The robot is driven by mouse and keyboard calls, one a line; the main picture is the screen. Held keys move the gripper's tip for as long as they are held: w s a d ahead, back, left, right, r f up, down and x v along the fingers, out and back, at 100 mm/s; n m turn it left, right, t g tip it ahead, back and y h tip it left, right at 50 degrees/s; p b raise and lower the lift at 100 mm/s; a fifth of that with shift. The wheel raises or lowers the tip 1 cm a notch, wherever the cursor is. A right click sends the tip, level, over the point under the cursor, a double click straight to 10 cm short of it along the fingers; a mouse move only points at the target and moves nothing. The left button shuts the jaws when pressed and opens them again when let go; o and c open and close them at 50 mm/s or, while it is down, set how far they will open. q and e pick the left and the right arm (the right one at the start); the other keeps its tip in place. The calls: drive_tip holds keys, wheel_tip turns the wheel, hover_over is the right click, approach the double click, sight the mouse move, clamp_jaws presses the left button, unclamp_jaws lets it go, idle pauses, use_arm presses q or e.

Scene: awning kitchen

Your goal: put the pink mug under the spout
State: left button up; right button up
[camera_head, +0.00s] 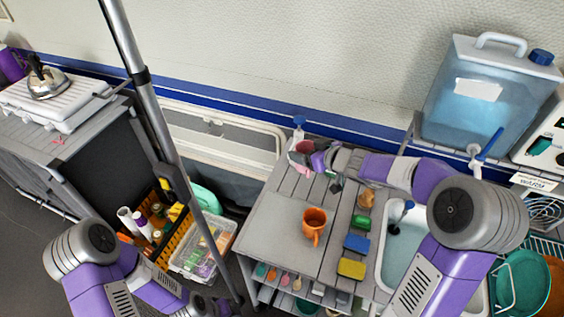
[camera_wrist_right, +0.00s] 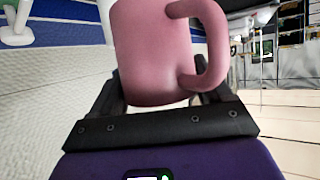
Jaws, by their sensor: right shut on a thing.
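The pink mug (camera_head: 303,146) is at the back left corner of the grey slatted counter, by the wall, in my right gripper (camera_head: 312,156). In the right wrist view the mug (camera_wrist_right: 155,50) fills the space between the fingers, its handle to the right. My right gripper (camera_wrist_right: 160,98) is shut on it. I cannot tell whether the mug touches the counter. The spout (camera_head: 475,153), a white tap with a blue lever, is low on the blue water container (camera_head: 480,95) at the right, well apart from the mug.
An orange mug (camera_head: 314,222) stands on the counter board (camera_head: 275,240). Blue (camera_head: 356,243), yellow (camera_head: 351,268) and green (camera_head: 361,221) blocks lie beside the sink (camera_head: 390,245). My right arm reaches across the counter's back. A grey pole (camera_head: 150,100) stands at left.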

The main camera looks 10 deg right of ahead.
drive_tip(key=shift+w+f, duration=0.25)
drive_tip(key=shift+w, duration=0.05)
drive_tip(key=f+b, duration=0.3)
drive_tip(key=f, duration=0.1)
drive_tip(key=f+b, duration=0.3)
drive_tip(key=f, duration=0.2)
drive_tip(key=f+b, duration=0.3)
drive_tip(key=f, duration=0.2)
drive_tip(key=shift+s, duration=0.4)
drive_tip(key=w, duration=0.1)
drive_tip(key=w+a, duration=0.1)
drive_tip(key=w+r, duration=0.1)
drive_tip(key=w, duration=0.1)
drive_tip(key=shift+a, duration=0.4)
drive_tip(key=shift+w+a, duration=0.3)
drive_tip(key=shift+w, duration=0.15)
drive_tip(key=w, duration=0.1)
drive_tip(key=w+a, duration=0.1)
drive_tip(key=shift+w+a, duration=0.15)
drive_tip(key=shift+w, duration=0.2)
drive_tip(key=shift+f+b, duration=0.55)
drive_tip(key=shift+b, duration=0.15)
drive_tip(key=shift+f, duration=0.1)
drive_tip(key=shift+s, duration=0.1)
